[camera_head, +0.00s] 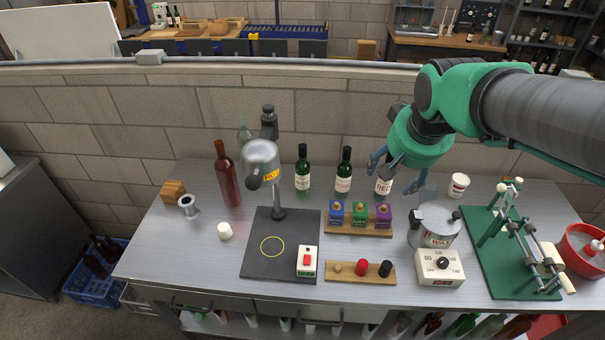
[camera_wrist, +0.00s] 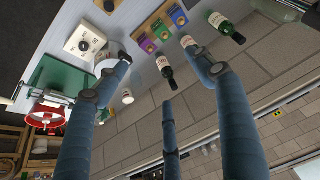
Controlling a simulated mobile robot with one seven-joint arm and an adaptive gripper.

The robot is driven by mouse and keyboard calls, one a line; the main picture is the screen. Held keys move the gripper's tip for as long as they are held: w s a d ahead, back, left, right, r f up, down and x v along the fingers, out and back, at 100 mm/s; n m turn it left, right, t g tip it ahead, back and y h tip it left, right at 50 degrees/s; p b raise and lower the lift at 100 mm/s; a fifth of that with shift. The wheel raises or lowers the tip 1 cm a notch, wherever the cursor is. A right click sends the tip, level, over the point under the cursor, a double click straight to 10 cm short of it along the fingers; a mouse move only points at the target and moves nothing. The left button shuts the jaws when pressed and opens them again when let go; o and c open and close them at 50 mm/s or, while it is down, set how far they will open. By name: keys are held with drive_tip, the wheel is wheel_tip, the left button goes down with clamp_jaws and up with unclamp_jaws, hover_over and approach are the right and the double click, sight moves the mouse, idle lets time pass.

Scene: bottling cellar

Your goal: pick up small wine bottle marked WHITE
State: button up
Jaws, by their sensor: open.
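The small wine bottle marked WHITE (camera_head: 302,173) stands upright at the left of a row of three small dark bottles near the back of the bench. Its label is small but seems to read WHITE. The rosé bottle (camera_head: 344,170) stands in the middle and the red bottle (camera_head: 383,187) on the right. In the wrist view the white bottle (camera_wrist: 226,27) is farthest right, past the rosé bottle (camera_wrist: 196,46) and the red bottle (camera_wrist: 166,71). My gripper (camera_head: 396,172) is open and empty, above and around the red bottle's area, right of the white bottle. A finger partly overlaps the rosé bottle in the wrist view.
A rack of coloured boxes (camera_head: 358,230) sits in front of the row. A metal pot (camera_head: 434,228) is at right. The wall is close behind.

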drive_tip(key=w+a+f+p, duration=0.2)
drive_tip(key=w+a, duration=0.3)
drive_tip(key=w, duration=0.5)
drive_tip(key=n+p, duration=0.1)
drive_tip(key=p, duration=0.3)
approach(303, 162)
drive_tip(key=shift+w+d+f+g, duration=0.25)
drive_tip(key=shift+w+f+g, duration=0.05)
drive_tip(key=shift+w+g, duration=0.15)
drive_tip(key=shift+f, duration=0.1)
drive_tip(key=shift+a+x, duration=0.2)
drive_tip(key=shift+x, duration=4)
drive_tip(key=shift+w, duration=0.1)
drive_tip(key=shift+x, duration=2.55)
drive_tip(key=shift+a, duration=0.15)
